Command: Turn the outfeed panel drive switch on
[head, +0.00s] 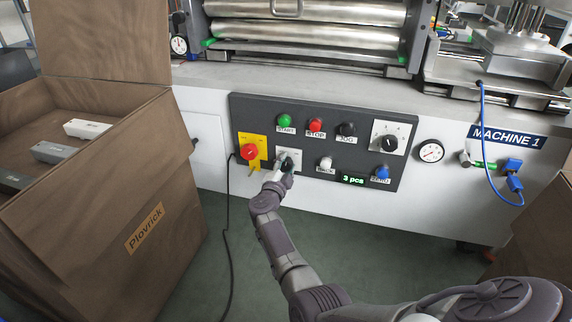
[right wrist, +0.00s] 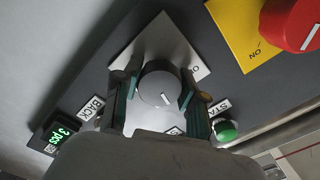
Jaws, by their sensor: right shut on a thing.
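The dark control panel (head: 350,112) is on the white front of the machine. A dark rotary switch (right wrist: 160,80) on a square white plate (right wrist: 160,42) sits low on its left side, beside the yellow plate. The switch's knob has a white pointer line, and an "O" mark shows near the plate's edge. In the head view my right gripper (head: 283,168) covers most of this switch. In the right wrist view my right gripper (right wrist: 157,95) has a finger on each side of the knob and is shut on it. The switch's name label cannot be read. My left gripper is not in view.
A red knob on a yellow plate (head: 249,151) is close to the left. Green START (head: 285,120), red STOP (head: 316,125) and black JOG (head: 348,129) buttons are above. Another rotary switch (head: 389,143) is at right. A brown box (head: 165,222) stands left.

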